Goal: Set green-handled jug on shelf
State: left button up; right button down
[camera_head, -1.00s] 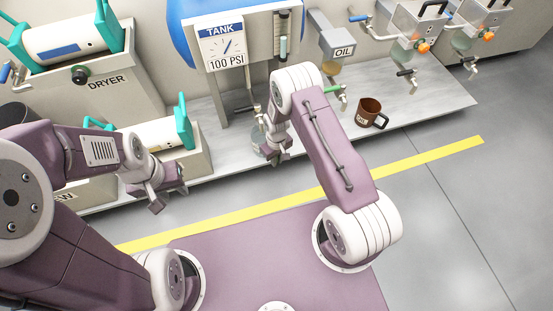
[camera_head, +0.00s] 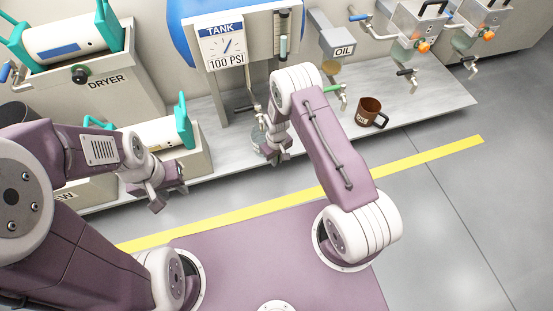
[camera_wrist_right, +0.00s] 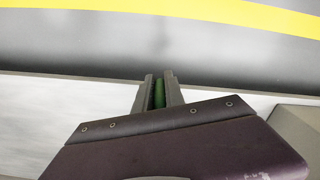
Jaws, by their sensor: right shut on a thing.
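My right gripper (camera_head: 280,157) is low at the front of the grey shelf (camera_head: 415,108), below the tank sign. In the right wrist view its two fingers (camera_wrist_right: 159,92) are shut on a narrow green piece (camera_wrist_right: 159,93), which looks like the jug's green handle. A clear glass body (camera_head: 258,145), apparently the jug, shows partly beside and behind the gripper in the head view. The gripper hides much of it, and I cannot tell whether it touches the shelf. My left gripper (camera_head: 167,196) is at the left, its fingers apart and nothing between them.
A brown mug (camera_head: 369,112) stands on the shelf to the right, with bare shelf beyond it. The oil dispenser (camera_head: 337,42) and several taps overhang the shelf. The dryer (camera_head: 100,90) is at the left. A yellow floor line (camera_head: 420,158) runs in front.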

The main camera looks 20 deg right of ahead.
jog(key=shift+f, duration=0.2)
jog(key=c, duration=1.3)
grip_release()
notch_tip(320, 180, up, 9)
jog(key=p, duration=0.6)
jog(key=shift+r+p, duration=0.1)
jog(key=shift+p, duration=0.2)
